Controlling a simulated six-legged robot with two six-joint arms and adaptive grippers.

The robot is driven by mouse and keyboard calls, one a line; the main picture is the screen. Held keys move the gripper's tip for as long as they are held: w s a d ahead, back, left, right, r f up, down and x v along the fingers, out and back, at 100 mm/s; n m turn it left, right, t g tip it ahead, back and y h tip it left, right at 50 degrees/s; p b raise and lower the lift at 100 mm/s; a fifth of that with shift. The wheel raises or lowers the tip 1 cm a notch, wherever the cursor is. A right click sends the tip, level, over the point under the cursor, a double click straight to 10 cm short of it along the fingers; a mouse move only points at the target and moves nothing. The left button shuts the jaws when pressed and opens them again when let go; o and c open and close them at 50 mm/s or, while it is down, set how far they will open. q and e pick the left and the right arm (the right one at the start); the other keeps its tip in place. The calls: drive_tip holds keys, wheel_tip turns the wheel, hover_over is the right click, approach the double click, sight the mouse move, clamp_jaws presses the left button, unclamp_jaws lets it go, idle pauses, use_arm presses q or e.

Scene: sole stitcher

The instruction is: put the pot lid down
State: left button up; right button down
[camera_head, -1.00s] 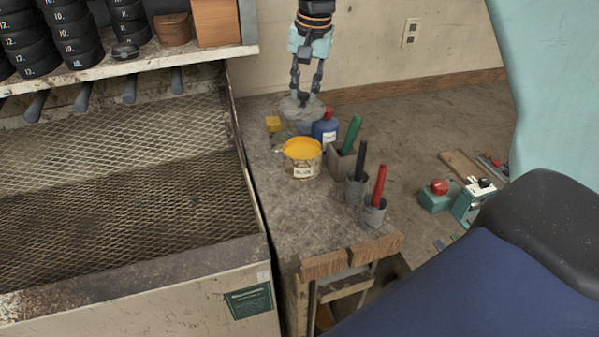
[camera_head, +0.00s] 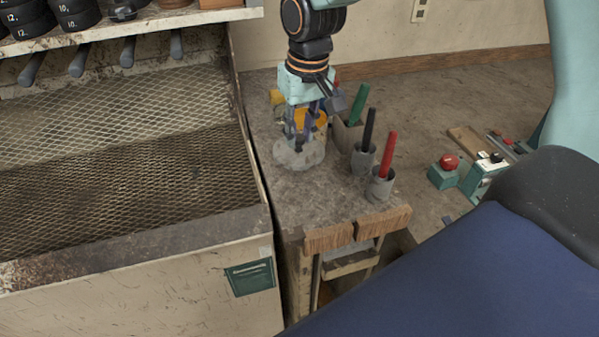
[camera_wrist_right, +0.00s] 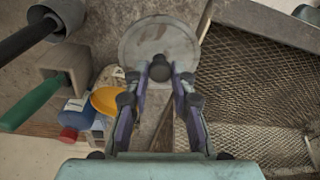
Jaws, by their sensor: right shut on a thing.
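The pot lid (camera_head: 309,158) is a round grey disc with a dark knob. My right gripper (camera_head: 299,136) is shut on the knob and holds the lid over the front left of the worn bench top (camera_head: 290,205). In the right wrist view the lid (camera_wrist_right: 150,35) lies beyond the fingertips (camera_wrist_right: 160,71), with the knob between them. I cannot tell whether the lid touches the bench. The glue pot (camera_wrist_right: 106,99), with yellow glue inside, stands uncovered behind the lid, partly hidden by my gripper in the head view. My left gripper is not in view.
Grey holders with a black-handled tool (camera_head: 369,128) and a red-handled tool (camera_head: 386,152) stand right of the lid. A green-handled tool (camera_head: 359,103) stands behind them. A mesh-lined bin (camera_head: 120,160) adjoins the bench at left. The bench front is clear.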

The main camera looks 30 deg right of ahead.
sight(301, 143)
wheel_tip(301, 143, down, 5)
drive_tip(key=shift+d+r, duration=0.1)
drive_tip(key=shift+r, duration=0.05)
wheel_tip(301, 143, down, 4)
drive_tip(key=shift+s+r, duration=0.1)
drive_tip(key=shift+r, duration=0.15)
drive_tip(key=shift+f, duration=0.1)
drive_tip(key=c, duration=1.1)
unclamp_jaws()
drive_tip(key=r, duration=0.8)
drive_tip(key=s+r, duration=0.1)
drive_tip(key=r, duration=0.3)
drive_tip(key=shift+d+r, duration=0.1)
drive_tip(key=shift+d, duration=0.05)
